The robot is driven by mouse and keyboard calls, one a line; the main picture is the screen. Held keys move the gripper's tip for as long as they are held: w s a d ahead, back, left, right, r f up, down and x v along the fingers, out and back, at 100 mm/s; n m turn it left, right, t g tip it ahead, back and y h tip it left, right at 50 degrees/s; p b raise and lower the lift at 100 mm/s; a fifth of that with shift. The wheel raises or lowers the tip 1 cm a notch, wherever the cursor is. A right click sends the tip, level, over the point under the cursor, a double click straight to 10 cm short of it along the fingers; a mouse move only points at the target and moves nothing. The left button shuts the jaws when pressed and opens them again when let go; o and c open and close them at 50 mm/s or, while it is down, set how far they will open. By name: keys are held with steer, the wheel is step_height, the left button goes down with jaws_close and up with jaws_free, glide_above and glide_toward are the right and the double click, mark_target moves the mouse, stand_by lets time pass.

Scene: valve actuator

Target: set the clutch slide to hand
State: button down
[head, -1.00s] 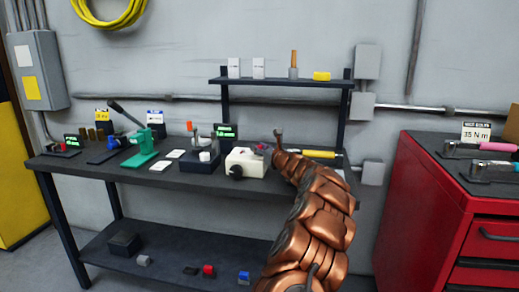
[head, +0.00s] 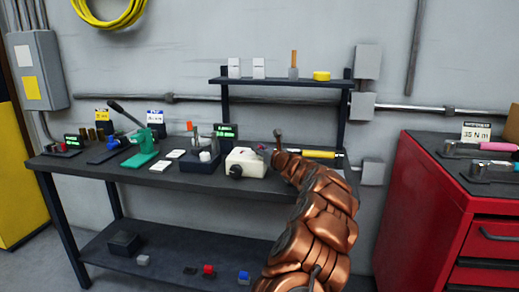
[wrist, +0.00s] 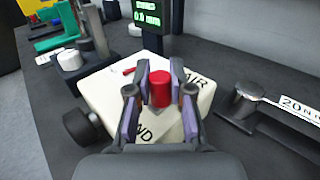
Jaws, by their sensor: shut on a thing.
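The valve actuator is a cream box (head: 245,161) on the workbench, with a black knob on its left side. In the wrist view the box (wrist: 105,93) carries black lettering, partly covered: "AIR" at the far right and "ND" at the near side. A red cylindrical knob (wrist: 160,88) stands on its top; I take it for the clutch slide. My gripper (wrist: 159,92) is over the box with its two purple-padded fingers on either side of the red knob, shut on it. The slot under the knob is hidden by my gripper.
A torque tool (wrist: 240,108) with a "20 N m" label lies right of the box. A green-lit display (wrist: 147,14) stands behind it. A green lever press (head: 142,146) and small parts fill the bench's left. A red cabinet (head: 430,215) stands at the right.

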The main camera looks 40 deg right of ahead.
steer(key=shift+s+a, duration=0.1)
steer(key=shift+a, duration=0.15)
steer(key=shift+f, duration=0.2)
steer(key=shift+a, duration=0.1)
steer(key=c, duration=1)
jaws_free()
steer(key=shift+s+r, duration=0.1)
steer(key=shift+s+r, duration=0.1)
steer(key=shift+s, duration=0.35)
steer(key=shift+s+a, duration=0.35)
steer(key=shift+s, duration=1.45)
steer(key=shift+s+a, duration=0.4)
steer(key=shift+s, duration=1.45)
steer(key=shift+s+a, duration=0.35)
steer(key=shift+s, duration=1.45)
